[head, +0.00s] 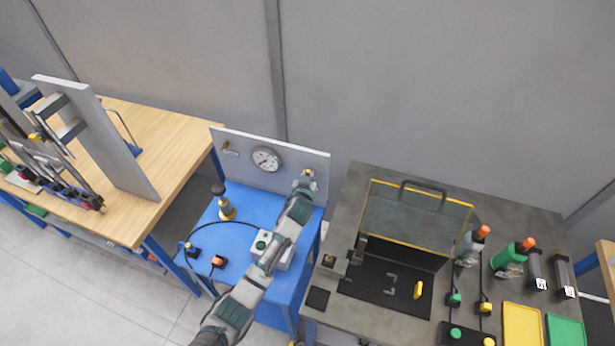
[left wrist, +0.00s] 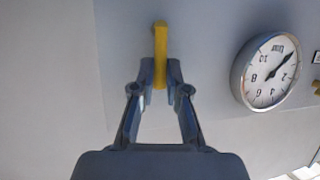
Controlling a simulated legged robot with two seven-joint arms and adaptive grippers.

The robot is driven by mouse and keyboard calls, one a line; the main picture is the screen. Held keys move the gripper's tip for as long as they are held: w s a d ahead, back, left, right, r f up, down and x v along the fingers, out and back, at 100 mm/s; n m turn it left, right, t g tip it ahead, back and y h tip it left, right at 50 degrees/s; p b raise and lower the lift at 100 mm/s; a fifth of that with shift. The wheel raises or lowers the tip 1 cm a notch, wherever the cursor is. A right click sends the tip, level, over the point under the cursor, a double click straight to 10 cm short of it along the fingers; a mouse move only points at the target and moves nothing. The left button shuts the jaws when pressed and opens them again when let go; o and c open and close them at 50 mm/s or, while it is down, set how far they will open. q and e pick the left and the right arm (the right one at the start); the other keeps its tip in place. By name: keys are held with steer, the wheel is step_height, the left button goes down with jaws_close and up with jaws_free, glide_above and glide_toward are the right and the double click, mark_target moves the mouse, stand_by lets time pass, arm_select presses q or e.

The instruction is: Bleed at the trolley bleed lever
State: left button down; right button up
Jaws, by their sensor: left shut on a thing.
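The trolley is blue (head: 205,225), with an upright grey panel (head: 290,157) at its back. A round white gauge (head: 266,159) is on the panel; it also shows at the right in the left wrist view (left wrist: 270,73), its dark needle slanting to the upper right. A yellow lever (left wrist: 160,50) stands out in the left wrist view, and in the head view it is mostly hidden at the panel's right end. My left gripper (head: 306,184) reaches over the trolley to it. Its fingers (left wrist: 160,85) are shut on the lever. My right gripper is not in view.
A brass fitting (head: 228,149) is at the panel's left. A brass-coloured part with a dark knob (head: 226,207) and a grey box (head: 270,246) stand on the trolley. A wooden bench (head: 170,130) is left, a dark bench (head: 350,200) with a hinged clear cover (head: 415,222) right.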

arm_select(q)
steer(key=shift+r, duration=0.25)
steer(key=c, duration=1.2)
jaws_free()
steer(key=shift+s+f, duration=0.1)
steer(key=v, duration=1.1)
steer(key=shift+s, duration=0.35)
